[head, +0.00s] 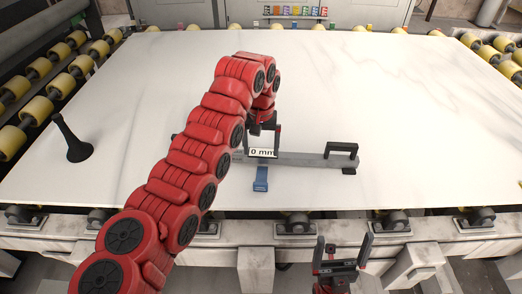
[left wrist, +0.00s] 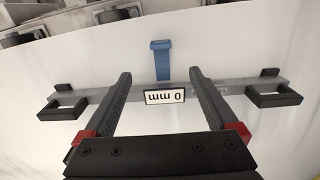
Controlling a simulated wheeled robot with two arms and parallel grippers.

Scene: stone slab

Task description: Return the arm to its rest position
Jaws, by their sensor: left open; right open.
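My left gripper (head: 263,138) is at the end of the red arm reaching over the white stone slab (head: 420,110). It is open and empty, above the middle of a grey measuring bar (head: 310,159). My right gripper (head: 343,246) is open and empty in front of the slab's near edge.
A black cone-like object (head: 74,143) stands on the slab at left. Yellow rollers (head: 40,106) line both sides. A metal roller frame (head: 400,232) runs along the near edge. Small coloured blocks (head: 295,11) sit at the back. The slab's right part is clear.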

